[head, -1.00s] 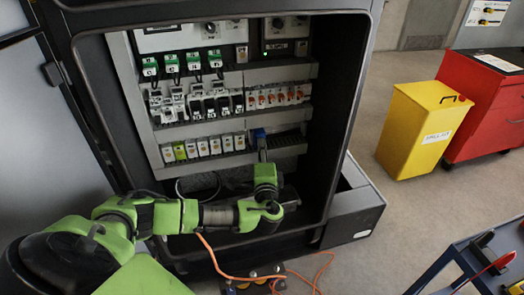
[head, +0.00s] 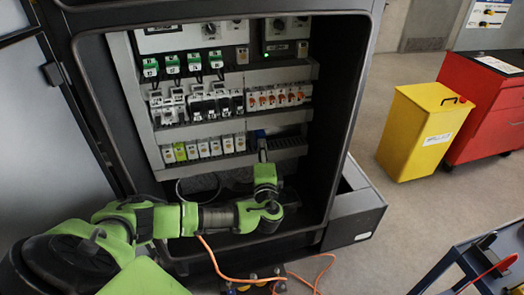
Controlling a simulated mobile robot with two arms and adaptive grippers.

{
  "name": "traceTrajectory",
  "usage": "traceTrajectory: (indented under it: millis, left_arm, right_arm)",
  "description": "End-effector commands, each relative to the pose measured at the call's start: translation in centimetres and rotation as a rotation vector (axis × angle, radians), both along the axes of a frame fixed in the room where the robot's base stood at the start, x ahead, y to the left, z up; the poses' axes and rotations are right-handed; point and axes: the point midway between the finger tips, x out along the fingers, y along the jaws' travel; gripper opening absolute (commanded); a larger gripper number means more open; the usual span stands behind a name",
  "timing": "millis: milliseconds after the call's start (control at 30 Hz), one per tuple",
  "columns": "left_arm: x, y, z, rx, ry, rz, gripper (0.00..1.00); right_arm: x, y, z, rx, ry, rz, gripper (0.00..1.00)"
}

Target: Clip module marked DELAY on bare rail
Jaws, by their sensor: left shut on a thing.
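My left gripper (head: 262,150) reaches up into the open cabinet from below and is shut on a small blue module (head: 260,134). The module is at the lower row, just right of the last white module there. Any DELAY marking on it is too small to read, and I cannot tell whether it touches the rail. The bare stretch of rail (head: 288,142) runs right of the blue module. My right gripper is not in view.
Several white and yellow-green modules (head: 203,148) fill the lower row's left. Breakers with orange levers (head: 275,98) sit above the bare stretch. A dark cable loops below. A yellow bin (head: 422,130) and red cabinet (head: 487,105) stand on the right, outside.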

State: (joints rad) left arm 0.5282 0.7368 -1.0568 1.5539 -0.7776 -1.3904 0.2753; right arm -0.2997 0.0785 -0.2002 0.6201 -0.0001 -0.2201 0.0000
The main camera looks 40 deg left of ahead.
Motion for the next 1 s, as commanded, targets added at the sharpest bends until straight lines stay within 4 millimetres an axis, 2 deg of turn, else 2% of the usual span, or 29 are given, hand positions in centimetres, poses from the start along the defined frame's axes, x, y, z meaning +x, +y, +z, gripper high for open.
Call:
traceTrajectory:
  millis: [633, 667, 700, 1000]
  left_arm:
    - [0.21, 0.24, 0.06, 0.000, -0.001, 0.001, 0.00]
    - [0.21, 0.22, 0.09, 0.000, -0.001, 0.000, 0.27]
    - [0.21, 0.22, 0.10, 0.000, -0.001, 0.000, 0.37]
    - [0.19, 0.18, 0.01, -0.001, 0.000, 0.000, 0.38]
  right_arm:
    - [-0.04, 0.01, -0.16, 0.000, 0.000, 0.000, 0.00]
    - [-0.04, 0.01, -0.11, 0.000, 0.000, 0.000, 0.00]
    - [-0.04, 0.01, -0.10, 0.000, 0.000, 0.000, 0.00]
    - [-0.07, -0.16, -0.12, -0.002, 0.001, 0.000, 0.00]
